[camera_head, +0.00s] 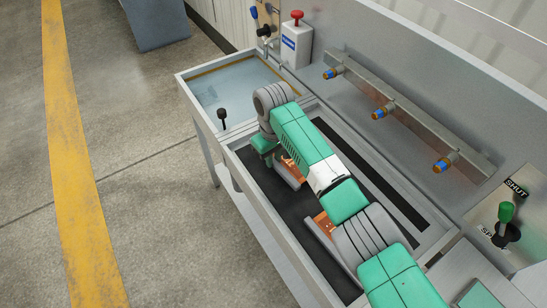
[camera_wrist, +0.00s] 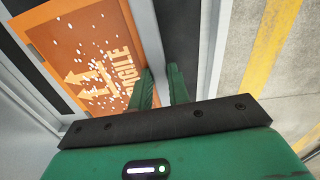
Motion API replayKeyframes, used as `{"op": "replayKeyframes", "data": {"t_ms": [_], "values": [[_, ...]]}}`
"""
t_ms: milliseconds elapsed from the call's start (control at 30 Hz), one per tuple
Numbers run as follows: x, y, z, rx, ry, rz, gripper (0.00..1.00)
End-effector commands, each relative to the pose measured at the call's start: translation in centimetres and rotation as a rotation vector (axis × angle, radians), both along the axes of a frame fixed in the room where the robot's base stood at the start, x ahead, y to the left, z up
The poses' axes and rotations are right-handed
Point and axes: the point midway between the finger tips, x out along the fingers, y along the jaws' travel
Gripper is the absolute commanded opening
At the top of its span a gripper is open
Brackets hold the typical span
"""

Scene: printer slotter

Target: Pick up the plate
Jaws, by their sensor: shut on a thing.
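The plate (camera_head: 324,222) is orange and lies in the dark tray of the bench, mostly hidden under my arm in the head view.
A shallow basin (camera_head: 232,85) with a pale blue floor adjoins the tray. A black-knobbed lever (camera_head: 222,116) stands at the front rim. A rail with several blue-tipped nozzles (camera_head: 380,111) runs behind. A green-knobbed lever (camera_head: 505,214) is at right. Open floor lies left.

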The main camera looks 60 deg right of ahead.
Motion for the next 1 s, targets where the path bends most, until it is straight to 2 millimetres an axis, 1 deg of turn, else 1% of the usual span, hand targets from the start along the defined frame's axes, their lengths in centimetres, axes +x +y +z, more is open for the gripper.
{"op": "replayKeyframes", "data": {"t_ms": [33, 167, 300, 400, 500, 600, 700, 1000], "values": [[-0.9, 0.8, 0.1, 0.006, 0.001, -0.001, 0.00], [-3.4, 3.0, 0.5, 0.006, -0.001, -0.003, 0.00], [-6.6, 5.9, 0.8, 0.009, 0.000, -0.005, 0.00], [-8.6, 7.7, 1.0, 0.007, 0.000, -0.005, 0.00], [-10.0, 9.0, 1.1, 0.006, 0.000, -0.005, 0.00], [-10.9, 9.8, 1.1, 0.004, 0.002, -0.003, 0.00], [-11.4, 10.2, 1.2, 0.004, 0.001, -0.003, 0.00], [-11.5, 10.2, 1.1, 0.003, 0.002, -0.002, 0.00]]}}
